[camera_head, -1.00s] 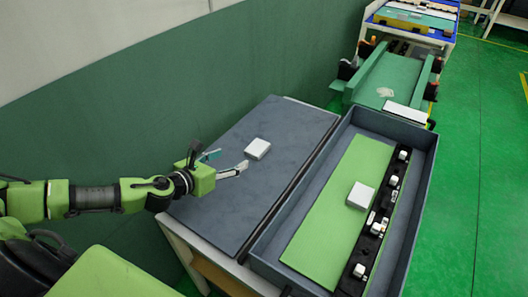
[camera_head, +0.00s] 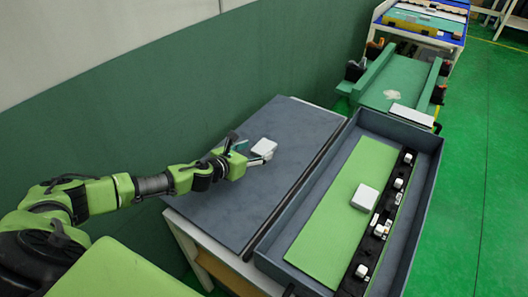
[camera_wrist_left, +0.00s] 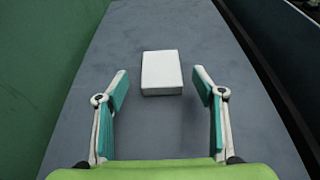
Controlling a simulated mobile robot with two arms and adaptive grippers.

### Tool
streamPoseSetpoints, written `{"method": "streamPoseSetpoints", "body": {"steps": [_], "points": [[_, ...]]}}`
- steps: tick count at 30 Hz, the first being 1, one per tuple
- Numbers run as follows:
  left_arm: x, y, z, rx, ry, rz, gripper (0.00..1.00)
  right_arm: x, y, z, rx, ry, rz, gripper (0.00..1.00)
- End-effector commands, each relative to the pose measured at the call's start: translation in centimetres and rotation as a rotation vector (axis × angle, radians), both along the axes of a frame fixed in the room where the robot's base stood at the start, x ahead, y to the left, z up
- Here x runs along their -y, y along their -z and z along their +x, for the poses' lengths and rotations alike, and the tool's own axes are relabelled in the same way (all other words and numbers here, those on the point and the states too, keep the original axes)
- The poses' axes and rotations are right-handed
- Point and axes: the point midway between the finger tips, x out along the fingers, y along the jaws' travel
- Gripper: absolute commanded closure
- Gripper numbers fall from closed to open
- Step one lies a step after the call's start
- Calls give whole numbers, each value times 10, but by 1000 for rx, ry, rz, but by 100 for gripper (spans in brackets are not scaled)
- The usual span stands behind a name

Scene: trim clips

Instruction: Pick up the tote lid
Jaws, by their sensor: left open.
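A small white block (camera_head: 264,146) lies flat on the dark grey tabletop (camera_head: 240,190). It also shows in the left wrist view (camera_wrist_left: 162,72), centred ahead of the fingers. My left gripper (camera_head: 251,153) is open and empty, low over the tabletop. In the left wrist view its two fingertips (camera_wrist_left: 161,78) are spread to either side of the block's line, with a gap on both sides. I cannot tell whether this block is the tote lid; no other part is plainly a lid. My right gripper is not in view.
A long grey tote (camera_head: 424,190) stands to the right of the tabletop. In it are a green board (camera_head: 328,225), a white box (camera_head: 365,197) and a black strip with several small white parts. A green wall runs along the left. Much of the tabletop is clear.

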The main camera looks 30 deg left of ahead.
Motion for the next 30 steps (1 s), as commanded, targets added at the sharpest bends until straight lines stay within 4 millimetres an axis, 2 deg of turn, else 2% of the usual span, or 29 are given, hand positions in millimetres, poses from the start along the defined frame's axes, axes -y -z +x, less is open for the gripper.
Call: {"method": "streamPoseSetpoints", "body": {"steps": [6, 16, 17, 22, 30], "points": [[5, 10, 23, 1, 0, -1, 38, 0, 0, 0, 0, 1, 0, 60], [5, 11, 27, 0, 0, 0, 38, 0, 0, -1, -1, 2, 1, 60], [5, 11, 27, 1, 0, 0, 43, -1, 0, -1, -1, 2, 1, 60], [5, 12, 27, 0, 0, 0, 87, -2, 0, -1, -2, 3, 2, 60], [5, 10, 27, 2, -1, 0, 87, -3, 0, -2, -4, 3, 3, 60]]}}
